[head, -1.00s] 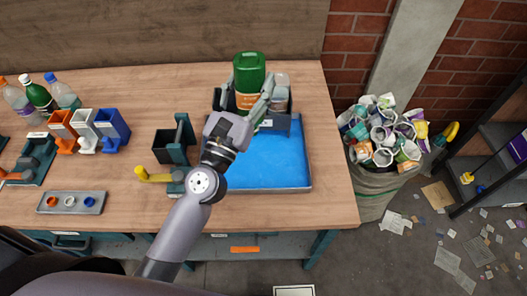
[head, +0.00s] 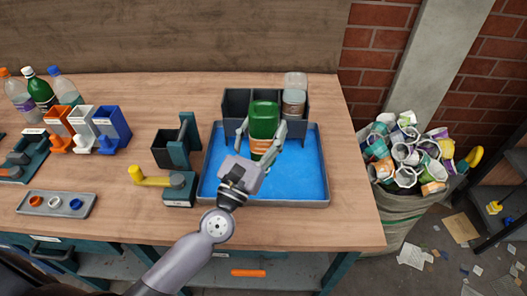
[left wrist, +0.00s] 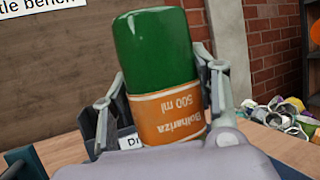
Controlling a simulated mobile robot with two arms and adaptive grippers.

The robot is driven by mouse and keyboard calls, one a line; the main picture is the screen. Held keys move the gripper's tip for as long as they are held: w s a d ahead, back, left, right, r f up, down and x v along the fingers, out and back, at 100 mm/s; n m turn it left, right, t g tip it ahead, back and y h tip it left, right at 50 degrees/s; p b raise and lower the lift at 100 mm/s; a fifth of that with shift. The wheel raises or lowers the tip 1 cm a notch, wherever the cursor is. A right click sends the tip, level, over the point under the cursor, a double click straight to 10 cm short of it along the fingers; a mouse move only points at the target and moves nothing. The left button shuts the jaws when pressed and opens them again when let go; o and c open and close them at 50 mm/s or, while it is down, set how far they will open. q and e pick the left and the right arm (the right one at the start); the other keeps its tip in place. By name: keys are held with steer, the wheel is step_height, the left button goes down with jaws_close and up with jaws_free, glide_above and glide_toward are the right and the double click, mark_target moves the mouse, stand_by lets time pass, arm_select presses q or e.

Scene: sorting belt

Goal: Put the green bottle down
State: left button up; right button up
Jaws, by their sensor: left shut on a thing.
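The green bottle (head: 264,119) has an orange label and is in my left gripper (head: 261,134), whose two fingers close on its sides. In the head view it shows over the back part of the blue-floored tray (head: 213,165), in front of the dark divided bin (head: 236,101). In the left wrist view the bottle (left wrist: 155,50) is large, its label text upside down and its green end up, so it is held inverted. Its lower end is hidden by the gripper; I cannot tell whether it touches anything. My right gripper is not in view.
A clear container (head: 294,100) stands in the bin's right part. A dark holder (head: 176,146) and a yellow-handled device (head: 178,187) stand left of the tray. Several bottles (head: 40,92) stand at the far left. A sack of cups (head: 410,205) stands right of the bench.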

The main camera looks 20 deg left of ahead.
arm_select(q)
step_height(320, 180, down, 4)
steer(key=shift+r+b, duration=0.25)
steer(key=shift+b, duration=0.5)
steer(key=shift+f, duration=0.45)
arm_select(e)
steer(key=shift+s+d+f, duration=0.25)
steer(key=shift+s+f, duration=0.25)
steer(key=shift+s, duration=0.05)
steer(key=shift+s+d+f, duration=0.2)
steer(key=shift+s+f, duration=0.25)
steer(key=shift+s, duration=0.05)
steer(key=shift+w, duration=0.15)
arm_select(q)
steer(key=shift+f+b, duration=0.15)
steer(key=shift+b, duration=0.15)
steer(key=o, duration=1.2)
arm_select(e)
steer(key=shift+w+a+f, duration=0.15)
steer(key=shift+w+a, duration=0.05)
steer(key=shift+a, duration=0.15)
